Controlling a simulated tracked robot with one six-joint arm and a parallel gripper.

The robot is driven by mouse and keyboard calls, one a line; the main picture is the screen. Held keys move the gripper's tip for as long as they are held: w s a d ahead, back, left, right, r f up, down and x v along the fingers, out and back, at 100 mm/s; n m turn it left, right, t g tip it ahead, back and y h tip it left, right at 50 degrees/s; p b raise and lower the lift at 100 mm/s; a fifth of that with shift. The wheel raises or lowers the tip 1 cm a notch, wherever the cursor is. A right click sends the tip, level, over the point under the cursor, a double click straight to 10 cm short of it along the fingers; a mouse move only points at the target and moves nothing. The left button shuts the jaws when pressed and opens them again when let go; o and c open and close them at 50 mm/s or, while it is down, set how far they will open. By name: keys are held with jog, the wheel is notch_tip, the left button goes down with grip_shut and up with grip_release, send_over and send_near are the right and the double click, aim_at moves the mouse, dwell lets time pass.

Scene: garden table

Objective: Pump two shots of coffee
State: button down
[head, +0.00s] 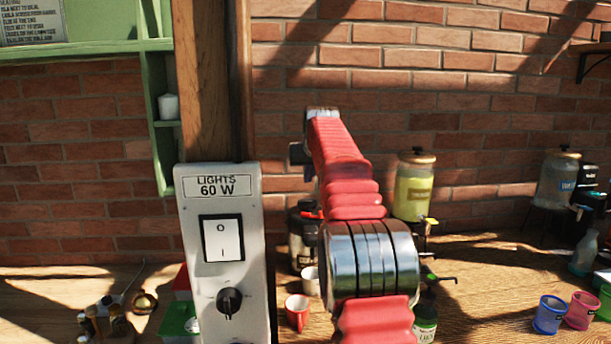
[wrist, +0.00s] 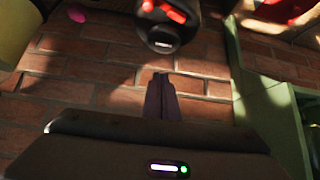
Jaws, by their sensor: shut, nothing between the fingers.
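A dark coffee pump pot (head: 304,235) with a black top and a red part stands on the table, partly hidden behind my arm in the head view. In the wrist view a black round top with red parts (wrist: 166,28), likely the same pot's, is at the upper middle. My gripper (wrist: 163,78) is shut and empty in the wrist view, its fingertips just below that black top in the picture. I cannot tell whether they touch it. The fingers are not clearly visible in the head view, behind my red arm.
A red cup (head: 297,311) and a metal cup (head: 310,281) stand in front of the pot. A lights switch box (head: 222,270) stands left. Blue and pink cups (head: 549,314) are far right.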

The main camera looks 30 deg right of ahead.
aim_at(308, 202)
dwell(0.3)
jog(key=shift+f, duration=2.55)
jog(key=shift+f, duration=1.2)
dwell(1.1)
jog(key=shift+r, duration=1.15)
